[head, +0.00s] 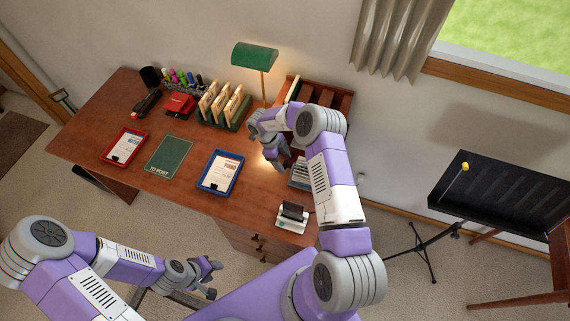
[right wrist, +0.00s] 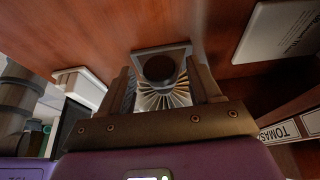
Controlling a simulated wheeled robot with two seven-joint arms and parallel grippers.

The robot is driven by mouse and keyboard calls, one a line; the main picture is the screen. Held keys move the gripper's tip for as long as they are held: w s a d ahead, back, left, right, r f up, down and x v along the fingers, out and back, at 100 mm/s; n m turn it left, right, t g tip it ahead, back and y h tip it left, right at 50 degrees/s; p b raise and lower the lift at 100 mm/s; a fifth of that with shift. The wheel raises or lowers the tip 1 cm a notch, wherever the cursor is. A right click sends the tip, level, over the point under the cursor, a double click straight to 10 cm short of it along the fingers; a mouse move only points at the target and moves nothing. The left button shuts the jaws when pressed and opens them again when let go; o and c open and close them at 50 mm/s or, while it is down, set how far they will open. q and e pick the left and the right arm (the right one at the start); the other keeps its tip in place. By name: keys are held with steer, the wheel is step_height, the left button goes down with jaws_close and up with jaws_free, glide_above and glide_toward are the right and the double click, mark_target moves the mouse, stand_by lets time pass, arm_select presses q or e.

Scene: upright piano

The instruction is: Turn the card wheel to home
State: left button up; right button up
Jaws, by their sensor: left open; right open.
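The card wheel (right wrist: 165,95) shows in the right wrist view as a fan of pale cards around a dark round knob, in a grey frame. In the head view it appears as a grey piece (head: 301,176) at the desk's right end, partly hidden by my right arm. My right gripper (head: 277,161) is open, and its fingers (right wrist: 165,85) stand on either side of the knob in the wrist view. I cannot tell whether they touch it. My left gripper (head: 212,278) is open and empty, in front of the desk. The lettering on the cards is unreadable.
A white device with a dark top (head: 292,216) stands at the desk's front right corner. A blue tray (head: 220,173), green mat (head: 168,156) and red tray (head: 124,145) lie to the left. A green lamp (head: 255,56) and wooden rack (head: 338,101) stand behind.

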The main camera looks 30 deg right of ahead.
steer(key=v, duration=0.5)
stand_by(0.4)
